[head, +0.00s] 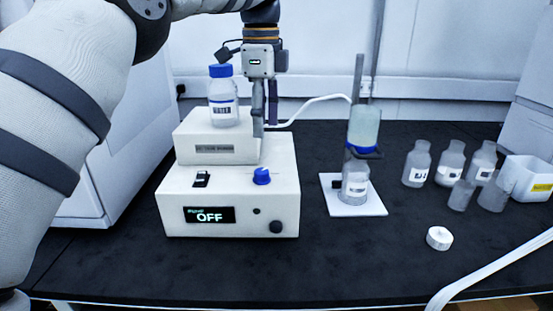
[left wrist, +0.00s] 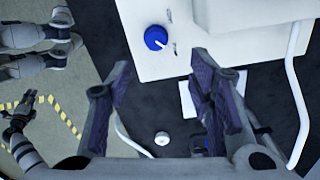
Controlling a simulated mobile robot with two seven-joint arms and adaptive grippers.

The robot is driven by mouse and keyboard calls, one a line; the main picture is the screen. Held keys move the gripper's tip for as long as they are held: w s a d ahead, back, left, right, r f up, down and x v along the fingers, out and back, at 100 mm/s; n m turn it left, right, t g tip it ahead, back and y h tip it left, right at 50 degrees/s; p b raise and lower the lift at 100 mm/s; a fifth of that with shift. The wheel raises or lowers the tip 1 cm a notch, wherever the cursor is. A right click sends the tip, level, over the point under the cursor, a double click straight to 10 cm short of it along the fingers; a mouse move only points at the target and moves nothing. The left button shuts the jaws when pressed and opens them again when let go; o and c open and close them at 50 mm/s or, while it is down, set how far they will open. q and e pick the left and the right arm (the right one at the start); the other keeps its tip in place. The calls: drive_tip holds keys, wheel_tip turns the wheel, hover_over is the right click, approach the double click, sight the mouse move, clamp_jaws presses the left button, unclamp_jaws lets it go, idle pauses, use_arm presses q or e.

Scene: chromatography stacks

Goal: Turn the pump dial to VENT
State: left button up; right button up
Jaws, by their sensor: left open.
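The pump is a white stepped box (head: 174,205) in the head view, its display (head: 209,215) reading OFF. Its blue dial (head: 262,176) sits on the lower step, right of centre. The dial also shows in the left wrist view (left wrist: 156,38), with a small dark mark beside it. My left gripper (head: 265,116) is open and empty, fingers pointing down behind and above the dial, beside the upper step. In the left wrist view my left gripper (left wrist: 161,66) has the dial beyond its fingertips, between them in the picture and apart from both. I cannot make out my right gripper.
A blue-capped bottle (head: 222,103) stands on the upper step, close left of my gripper. A black switch (head: 201,180) and dark knob (head: 276,227) are on the pump. A filter stand (head: 359,205), several bottles (head: 416,165) and a white cap (head: 439,238) are to the right. The front bench is clear.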

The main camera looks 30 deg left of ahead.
sight(262, 171)
use_arm(q)
drive_tip(key=f, duration=0.7)
drive_tip(key=f+p, duration=0.1)
drive_tip(key=f, duration=0.2)
drive_tip(key=shift+s+f, duration=0.25)
drive_tip(key=shift+s, duration=0.15)
clamp_jaws()
